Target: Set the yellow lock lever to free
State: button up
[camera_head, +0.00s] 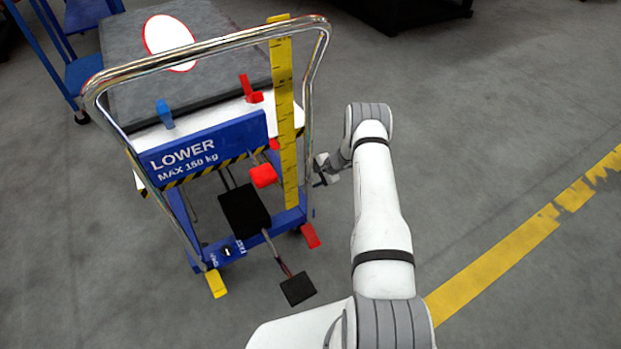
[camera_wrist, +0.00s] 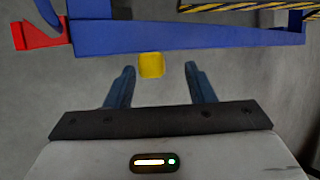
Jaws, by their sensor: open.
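The yellow lock lever (camera_head: 216,283) sticks out low at the front left foot of the blue lift cart, beside small white lettering on the frame. In the wrist view a yellow block, which looks like this lever (camera_wrist: 151,65), lies ahead between my fingertips, at the edge of the blue frame. My gripper (camera_wrist: 158,72) is open, with its two dark blue fingers apart and nothing between them touching. In the head view my gripper (camera_head: 322,172) is small and partly hidden, to the right of the cart's yellow ruler.
A red lever (camera_head: 310,236) sits at the cart's front right foot. A black pedal (camera_head: 297,289) juts forward on a bar. The chrome push handle (camera_head: 200,50), yellow ruler (camera_head: 285,120) and red knob (camera_head: 263,175) stand above.

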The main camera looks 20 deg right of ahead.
jog(key=p+v, duration=0.1)
jog(key=v, duration=0.4)
dwell(0.4)
